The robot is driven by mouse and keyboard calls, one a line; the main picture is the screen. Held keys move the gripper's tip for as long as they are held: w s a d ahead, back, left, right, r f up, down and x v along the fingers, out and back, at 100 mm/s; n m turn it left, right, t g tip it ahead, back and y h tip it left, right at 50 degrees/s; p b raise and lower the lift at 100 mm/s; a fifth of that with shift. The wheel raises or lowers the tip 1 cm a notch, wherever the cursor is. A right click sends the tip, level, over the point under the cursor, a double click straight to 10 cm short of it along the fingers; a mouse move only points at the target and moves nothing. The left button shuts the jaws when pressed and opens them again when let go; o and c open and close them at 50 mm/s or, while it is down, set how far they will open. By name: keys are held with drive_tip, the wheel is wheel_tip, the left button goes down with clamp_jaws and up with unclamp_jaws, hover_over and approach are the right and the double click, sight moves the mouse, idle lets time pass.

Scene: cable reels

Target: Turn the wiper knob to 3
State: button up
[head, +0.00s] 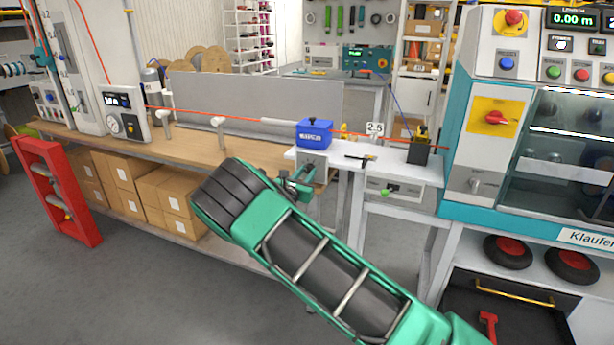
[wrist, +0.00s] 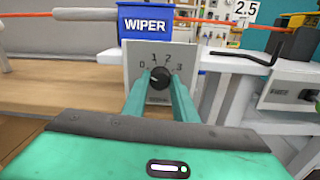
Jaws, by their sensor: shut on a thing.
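The wiper knob (wrist: 160,77) is a small black round knob on a pale plate (wrist: 135,60) marked 0, 1, 2 and 3. The plate sits below the blue box labelled WIPER (wrist: 146,27), which also shows in the head view (head: 314,133). My gripper (wrist: 161,84) is shut on the knob, one green finger at each side. A small pale mark on the knob appears to point left, towards 0, but it is too small to be sure. In the head view my gripper (head: 305,181) reaches the plate, and its fingers hide the knob.
A black bent-handled tool (head: 361,156) lies on the white ledge right of the box. A 2.5 sign (head: 375,128) and a black holder (head: 419,151) stand there too. An orange cable (head: 210,112) runs across through the box. A wooden bench (head: 190,138) is at the left.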

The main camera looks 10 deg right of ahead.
drive_tip(key=shift+m, duration=0.4)
drive_tip(key=m, duration=0.5)
drive_tip(key=shift+d+f+m, duration=0.1)
drive_tip(key=shift+m, duration=0.3)
drive_tip(key=m, duration=0.5)
drive_tip(key=shift+s+f+m, duration=0.1)
drive_tip(key=shift+f+m, duration=0.05)
drive_tip(key=shift+m, duration=0.15)
drive_tip(key=m+h, duration=0.1)
drive_tip(key=m, duration=0.5)
drive_tip(key=shift+f, duration=0.1)
drive_tip(key=m, duration=0.6)
drive_tip(key=shift+f, duration=0.15)
drive_tip(key=o, duration=1)
drive_tip(key=shift+o, duration=0.2)
